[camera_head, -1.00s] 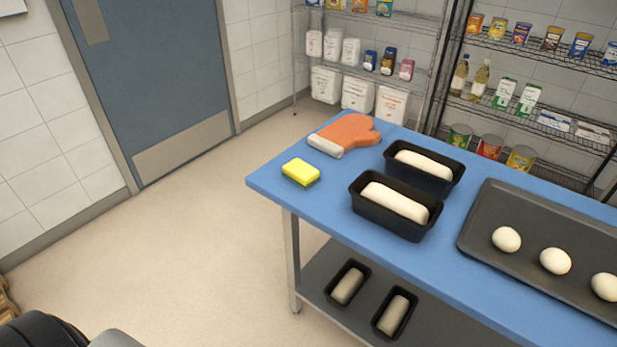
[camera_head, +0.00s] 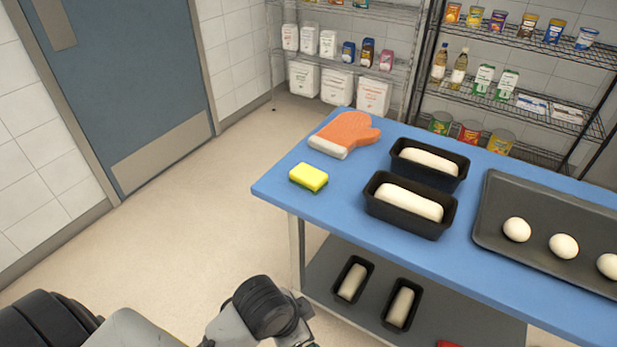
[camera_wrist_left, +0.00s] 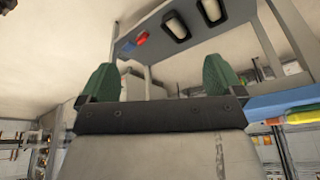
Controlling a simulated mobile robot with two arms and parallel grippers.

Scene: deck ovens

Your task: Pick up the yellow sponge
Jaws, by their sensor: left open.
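The yellow sponge (camera_head: 309,177), with a green underside, lies on the blue tabletop (camera_head: 285,193) near its left corner. An orange oven mitt (camera_head: 349,132) lies just behind it. My left arm comes in at the bottom of the head view, in front of the table and lower than the sponge; its fingers are mostly cut off there. In the left wrist view my left gripper (camera_wrist_left: 160,78) shows two green fingertips wide apart with nothing between them. A yellow strip at that view's right edge looks like the sponge, well away from the fingers. My right gripper is out of view.
Two black loaf pans with dough (camera_head: 411,205) stand right of the sponge, then a dark tray (camera_head: 490,235) with dough balls. A lower shelf (camera_head: 330,262) holds two more pans. Wire racks (camera_head: 510,97) stand behind. The floor left of the table is clear.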

